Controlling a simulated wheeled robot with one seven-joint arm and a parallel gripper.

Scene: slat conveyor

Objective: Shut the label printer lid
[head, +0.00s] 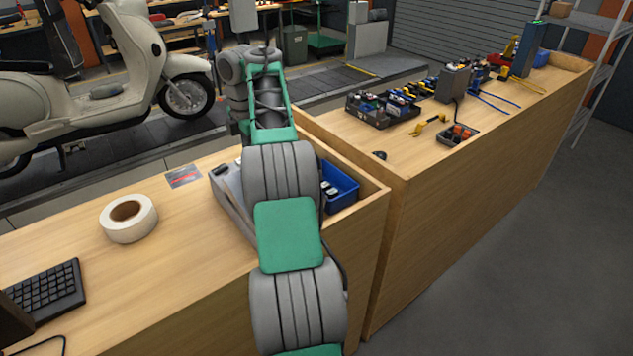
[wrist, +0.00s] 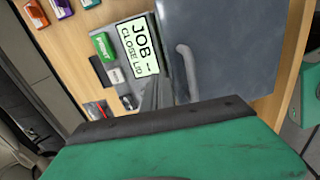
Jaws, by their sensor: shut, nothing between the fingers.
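The label printer (head: 232,200) is a grey unit on the near wooden bench, mostly hidden behind my arm in the head view. I cannot tell how far the lid is open. My gripper (wrist: 160,122) shows as a dark-edged green body in front of the printer.
A blue bin (head: 340,188) stands right of my arm. A tape roll (head: 128,217), a printed card (head: 183,177) and a keyboard (head: 48,292) lie to the left. The second bench holds a parts tray (head: 383,110).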

